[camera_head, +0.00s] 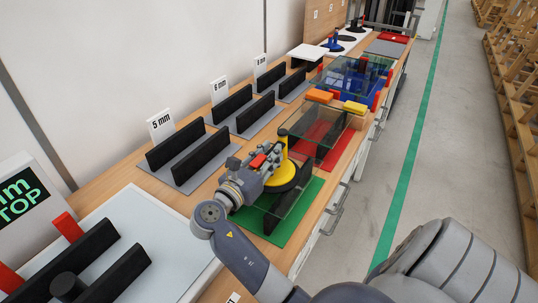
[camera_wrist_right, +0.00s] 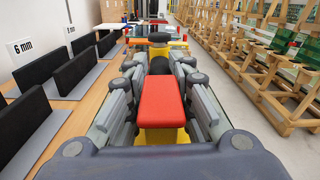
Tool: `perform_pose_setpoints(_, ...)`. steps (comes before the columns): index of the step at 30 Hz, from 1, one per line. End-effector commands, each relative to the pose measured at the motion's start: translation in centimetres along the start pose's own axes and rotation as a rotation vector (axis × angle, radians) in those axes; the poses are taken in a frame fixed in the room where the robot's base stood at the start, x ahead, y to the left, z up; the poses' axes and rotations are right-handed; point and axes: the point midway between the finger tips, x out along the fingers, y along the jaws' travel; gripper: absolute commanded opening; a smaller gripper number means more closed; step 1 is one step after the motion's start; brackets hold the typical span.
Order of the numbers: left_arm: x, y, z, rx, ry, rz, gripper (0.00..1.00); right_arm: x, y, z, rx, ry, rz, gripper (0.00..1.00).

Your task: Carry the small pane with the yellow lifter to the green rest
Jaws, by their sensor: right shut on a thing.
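My right gripper (camera_head: 268,163) is shut on the yellow lifter (camera_head: 284,172), with a red part (camera_wrist_right: 161,101) of it between the fingers in the wrist view. The lifter's dark round cup sits over the small clear pane (camera_head: 298,196). The pane is above the green rest (camera_head: 303,211), a green mat with black bars. I cannot tell whether the pane touches the bars. The gripper hides part of the pane and rest. My left gripper is not in view.
Beyond the green rest is a red mat (camera_head: 344,146) under another glass sheet, with an orange block (camera_head: 319,95) and a yellow block (camera_head: 355,107) near it. Black racks with a 5 mm sign (camera_head: 161,125) stand left. A clear aisle (camera_head: 405,130) runs right.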

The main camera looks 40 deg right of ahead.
Motion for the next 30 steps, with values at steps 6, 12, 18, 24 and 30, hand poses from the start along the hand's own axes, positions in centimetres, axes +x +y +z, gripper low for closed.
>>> perform_pose_setpoints(6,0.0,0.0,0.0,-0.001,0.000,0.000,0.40,0.0,0.0,0.3,0.000,-0.006,-0.001,0.00)
perform_pose_setpoints(12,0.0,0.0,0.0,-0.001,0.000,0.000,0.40,0.0,0.0,0.3,-0.001,-0.006,-0.001,0.45)
perform_pose_setpoints(18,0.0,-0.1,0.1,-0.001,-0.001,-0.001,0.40,0.0,0.0,-0.2,-0.005,0.005,0.000,0.45)
perform_pose_setpoints(24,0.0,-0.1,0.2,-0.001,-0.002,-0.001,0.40,-1.7,0.1,-0.3,-0.005,0.006,0.002,0.45)
perform_pose_setpoints(30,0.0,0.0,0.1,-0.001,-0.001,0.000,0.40,-5.1,0.2,-0.3,-0.005,0.008,0.003,0.45)
